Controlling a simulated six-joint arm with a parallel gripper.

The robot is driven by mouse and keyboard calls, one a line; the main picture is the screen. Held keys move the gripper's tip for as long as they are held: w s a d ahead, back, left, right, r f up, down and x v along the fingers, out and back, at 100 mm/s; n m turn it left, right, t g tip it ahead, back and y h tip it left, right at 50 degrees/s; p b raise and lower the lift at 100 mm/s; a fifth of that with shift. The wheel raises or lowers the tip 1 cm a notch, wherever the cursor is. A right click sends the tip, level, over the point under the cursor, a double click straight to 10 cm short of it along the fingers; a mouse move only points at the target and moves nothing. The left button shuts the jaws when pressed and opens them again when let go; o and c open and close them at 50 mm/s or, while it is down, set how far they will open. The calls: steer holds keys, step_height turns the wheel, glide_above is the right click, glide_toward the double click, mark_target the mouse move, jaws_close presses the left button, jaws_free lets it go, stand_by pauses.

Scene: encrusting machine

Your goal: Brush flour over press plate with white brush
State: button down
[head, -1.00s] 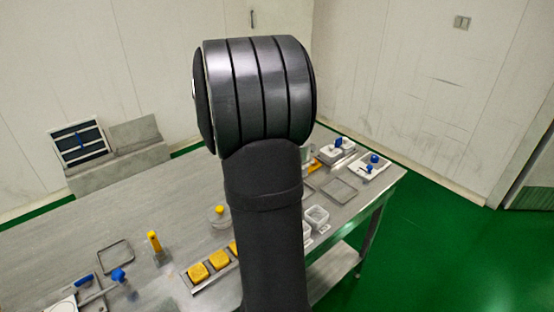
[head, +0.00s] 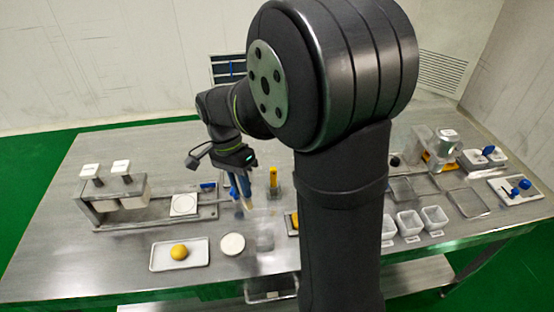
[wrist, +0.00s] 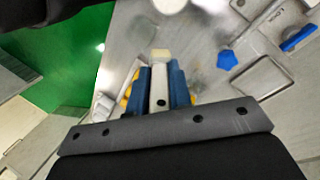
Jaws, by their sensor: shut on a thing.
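My gripper (head: 240,188) has blue fingers and hangs above the table, right of the press. In the wrist view, my gripper (wrist: 160,85) is shut on the white brush (wrist: 158,82), whose cream tip points away from the wrist. In the head view the brush is small and partly blurred below the fingers.
A white tray (head: 160,262) with a yellow ball (head: 179,252) lies at the front. White containers (head: 409,223) and frames are at the right. My arm hides part of the table's middle.

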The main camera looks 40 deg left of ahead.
steer(key=shift+s+a+f, duration=0.15)
steer(key=shift+s+f, duration=1.65)
steer(key=shift+f, duration=0.05)
steer(key=shift+s+a+f, duration=0.1)
steer(key=shift+s+f, duration=1.7)
steer(key=shift+f, duration=0.05)
steer(key=shift+f, duration=0.6)
step_height(320, 180, up, 7)
stand_by(0.4)
